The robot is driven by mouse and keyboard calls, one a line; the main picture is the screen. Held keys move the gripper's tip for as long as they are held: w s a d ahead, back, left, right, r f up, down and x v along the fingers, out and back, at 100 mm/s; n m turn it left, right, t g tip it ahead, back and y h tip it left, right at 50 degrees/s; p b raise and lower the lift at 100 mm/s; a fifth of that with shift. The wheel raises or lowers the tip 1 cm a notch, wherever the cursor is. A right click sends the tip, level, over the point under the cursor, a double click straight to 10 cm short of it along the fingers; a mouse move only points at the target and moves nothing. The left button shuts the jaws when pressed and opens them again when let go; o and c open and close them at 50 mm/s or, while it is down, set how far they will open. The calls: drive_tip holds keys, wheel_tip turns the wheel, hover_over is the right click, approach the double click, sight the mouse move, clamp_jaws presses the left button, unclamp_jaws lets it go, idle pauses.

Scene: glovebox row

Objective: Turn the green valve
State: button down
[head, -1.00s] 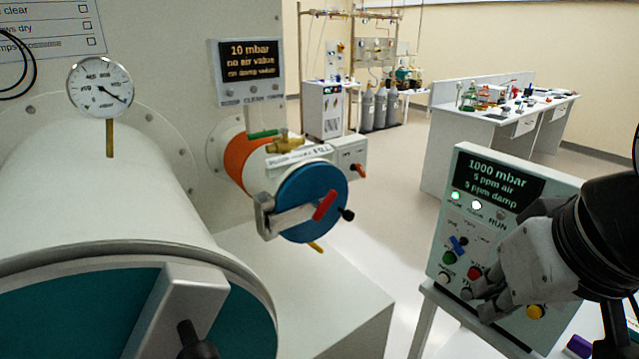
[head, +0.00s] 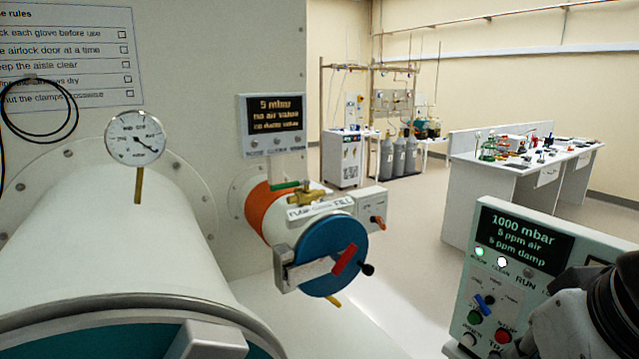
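A thin green handle (head: 286,185) shows above the small airlock, beside a brass valve body (head: 306,196). It lies about level, and the brass fitting partly hides where it joins. The small airlock has an orange band (head: 265,207) and a blue round door (head: 330,257) with a red lever (head: 345,260). My gripper (head: 512,350) is at the lower right, in front of the control panel and well away from the green handle. Its fingertips run to the bottom edge, so its opening is unclear.
A large white cylinder (head: 110,240) with a gauge (head: 136,138) fills the left. A small display (head: 273,120) reads 5 mbar. The control panel (head: 475,270) stands at right, close to my arm. Open floor (head: 410,250) lies between airlock and bench (head: 500,195).

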drive_tip(key=c, duration=2.3)
unclamp_jaws()
drive_tip(key=o, duration=0.5)
drive_tip(key=shift+a, duration=0.1)
drive_tip(key=shift+c, duration=0.2)
drive_tip(key=shift+o, duration=1)
drive_tip(key=w+a+r+g+y, duration=0.1)
drive_tip(key=w+a+r+y, duration=0.1)
drive_tip(key=w+a+y, duration=0.3)
drive_tip(key=w+a, duration=0.3)
drive_tip(key=a, duration=0.2)
drive_tip(key=shift+w+a+m+g+p, duration=0.25)
drive_tip(key=shift+w+m+g+p, duration=0.05)
drive_tip(key=shift+w+m+p, duration=0.1)
drive_tip(key=m+t+y+p, duration=0.1)
drive_tip(key=m+t+y, duration=0.3)
drive_tip(key=m+y, duration=0.4)
approach(285, 187)
drive_tip(key=shift+n+y, duration=0.3)
drive_tip(key=shift+n, duration=0.4)
drive_tip(key=x, duration=0.5)
drive_tip(key=p+x, duration=0.1)
drive_tip(key=x, duration=0.4)
drive_tip(key=shift+w+a+f, duration=0.2)
drive_tip(key=shift+w+f, duration=0.05)
drive_tip(key=shift+c, duration=0.4)
